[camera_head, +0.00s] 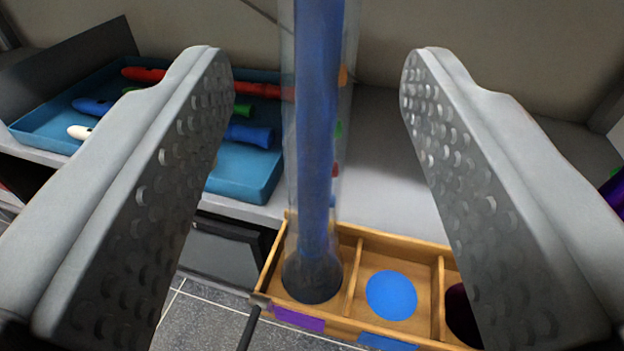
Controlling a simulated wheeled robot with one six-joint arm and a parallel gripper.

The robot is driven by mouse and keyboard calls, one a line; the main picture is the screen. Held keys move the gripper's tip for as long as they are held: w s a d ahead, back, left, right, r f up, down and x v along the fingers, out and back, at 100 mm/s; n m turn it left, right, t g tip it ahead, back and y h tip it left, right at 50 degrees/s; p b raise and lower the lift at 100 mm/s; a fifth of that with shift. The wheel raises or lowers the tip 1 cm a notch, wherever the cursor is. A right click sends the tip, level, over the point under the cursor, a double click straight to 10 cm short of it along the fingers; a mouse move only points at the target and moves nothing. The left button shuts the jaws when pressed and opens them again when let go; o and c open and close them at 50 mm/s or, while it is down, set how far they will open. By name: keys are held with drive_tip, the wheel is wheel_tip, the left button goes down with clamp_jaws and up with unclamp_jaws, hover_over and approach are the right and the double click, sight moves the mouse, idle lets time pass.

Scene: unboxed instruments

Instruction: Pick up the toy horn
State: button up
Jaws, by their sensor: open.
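A tall, long, translucent blue tube (318,130) stands upright between my fingers. Coloured bits in orange, green and red show along its right side, and its dark wide lower end is in the left compartment of a wooden box. It looks like the toy horn, though I cannot be sure; its top is cut off by the picture's upper edge. My gripper (318,72) is open, one finger on each side of the tube, with clear gaps and no visible contact.
The wooden box (348,250) has a blue disc (391,295) in its middle compartment and a dark purple thing (459,312) in the right one. A blue tray (236,184) at left holds several coloured recorder-like pieces. The grey surface (385,170) behind the box is mostly clear.

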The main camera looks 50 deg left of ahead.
sight(317, 40)
drive_tip(key=x, duration=1.1)
drive_tip(key=shift+w+a+r, duration=0.1)
drive_tip(key=shift+w, duration=0.05)
drive_tip(key=shift+c, duration=0.5)
clamp_jaws()
